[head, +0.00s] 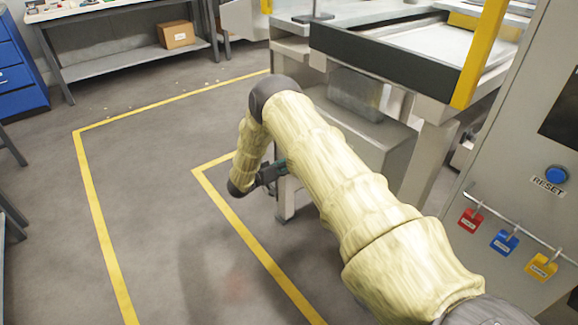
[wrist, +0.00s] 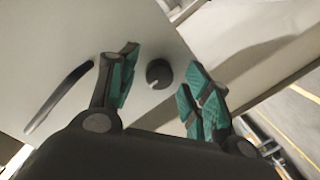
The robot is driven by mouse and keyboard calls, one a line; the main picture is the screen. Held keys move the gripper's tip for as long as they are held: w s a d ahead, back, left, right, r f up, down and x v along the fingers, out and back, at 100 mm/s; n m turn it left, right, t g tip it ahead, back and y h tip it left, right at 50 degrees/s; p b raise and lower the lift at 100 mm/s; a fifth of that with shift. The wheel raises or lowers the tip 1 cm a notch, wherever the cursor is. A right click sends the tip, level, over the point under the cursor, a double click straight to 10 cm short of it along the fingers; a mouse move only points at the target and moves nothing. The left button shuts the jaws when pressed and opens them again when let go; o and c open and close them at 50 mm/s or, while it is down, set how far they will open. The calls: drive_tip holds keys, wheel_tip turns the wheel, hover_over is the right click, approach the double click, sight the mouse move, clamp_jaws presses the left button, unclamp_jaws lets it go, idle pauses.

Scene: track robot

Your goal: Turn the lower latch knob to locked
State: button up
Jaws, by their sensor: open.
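In the wrist view, a dark round knob (wrist: 158,73) with a pale mark on its lower edge sits on a light grey panel (wrist: 75,30). My gripper (wrist: 160,90) is open, with one teal-padded finger on each side of the knob. I see no clear contact between the pads and the knob, and the depth between them is hard to judge. In the head view my gripper (head: 272,172) is small, beside the front of the grey machine (head: 360,150). The knob cannot be made out there. I see no lock markings around the knob.
A dark curved handle (wrist: 58,98) is on the panel left of the gripper. A grey cabinet (head: 500,170) with a blue reset button (head: 556,175) and hanging colored padlock tags (head: 504,241) stands at right. The yellow-lined floor (head: 150,220) at left is clear.

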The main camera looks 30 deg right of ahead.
drive_tip(key=s+a+r, duration=0.1)
drive_tip(key=a, duration=1.1)
drive_tip(key=shift+d, duration=0.1)
drive_tip(key=s+a+f+n+t+y, duration=0.4)
drive_tip(key=s+f, duration=0.2)
drive_tip(key=f, duration=0.1)
drive_tip(key=s+a+f+n+t+y, duration=0.3)
drive_tip(key=s+f+y, duration=0.2)
drive_tip(key=s+f, duration=0.2)
drive_tip(key=s+a+f+n+g+y, duration=0.1)
drive_tip(key=s+a+f+g+y, duration=0.2)
drive_tip(key=s, duration=1)
drive_tip(key=s+a+f+n+g+y, duration=0.1)
drive_tip(key=s+a+n+g+y, duration=0.3)
drive_tip(key=s, duration=0.9)
drive_tip(key=s+a+r+m+g+y, duration=0.1)
drive_tip(key=s+r, duration=0.1)
drive_tip(key=s, duration=0.4)
drive_tip(key=s+a+r+m+g, duration=0.1)
drive_tip(key=s+a+r, duration=0.1)
drive_tip(key=s, duration=0.5)
wheel_tip(320, 180, up, 21)
drive_tip(key=p, duration=2.2)
drive_tip(key=shift+w+d+t, duration=0.15)
drive_tip(key=shift+w+t, duration=0.1)
drive_tip(key=shift+t, duration=0.05)
